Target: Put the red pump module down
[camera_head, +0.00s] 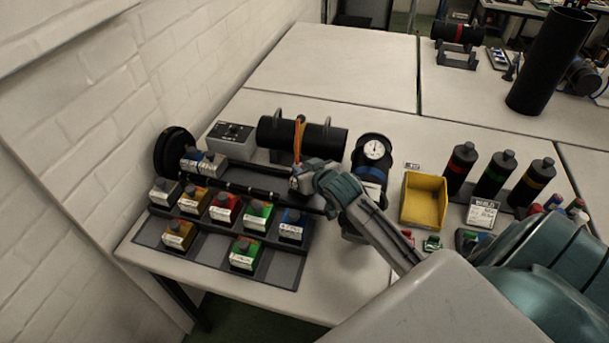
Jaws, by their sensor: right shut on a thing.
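A small box with a red top and white label (225,208), which looks like the red pump module, sits in the upper row of the dark rack (285,264). My right gripper (296,184) reaches in from the right, above the back of this row. It is to the right of the red box and appears apart from it. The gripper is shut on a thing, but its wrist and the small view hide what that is. A thin black rod (245,189) passes just below the gripper tip; I cannot tell whether they touch. My left gripper is not in view.
Orange, green (258,214) and blue (291,225) boxes fill other rack slots. A black cylinder (335,140) with an orange strip (299,138) lies behind the gripper. A gauge unit (373,150), yellow bin (424,200) and several bottles stand right.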

